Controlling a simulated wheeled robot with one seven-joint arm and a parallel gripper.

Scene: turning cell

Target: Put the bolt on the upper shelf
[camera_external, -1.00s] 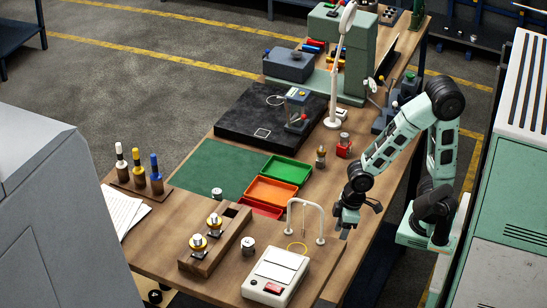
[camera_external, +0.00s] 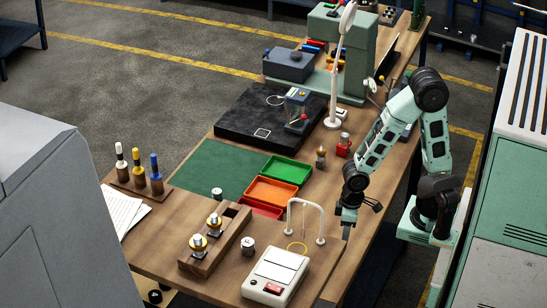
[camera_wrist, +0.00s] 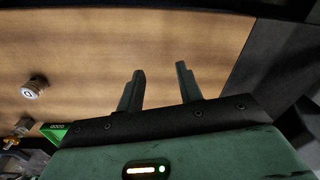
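I cannot pick out a bolt for certain, and no upper shelf is clearly in view. My gripper (camera_external: 346,222) hangs at the right edge of the wooden bench (camera_external: 185,232), beside the white wire arch (camera_external: 320,226). In the wrist view its two fingers (camera_wrist: 160,88) stand apart with nothing between them, over bare wood. A small silver cylinder (camera_wrist: 34,87) with a ring mark on top stands on the wood left of the fingers, well apart from them. Its identity is unclear.
Green (camera_external: 287,170) and orange (camera_external: 271,192) trays sit mid-bench. A wooden block (camera_external: 217,247) holds brass-topped parts, with a small metal cylinder (camera_external: 248,246) beside it. A white box (camera_external: 277,274) stands at the front. A red-based part (camera_external: 343,146) stands behind my gripper.

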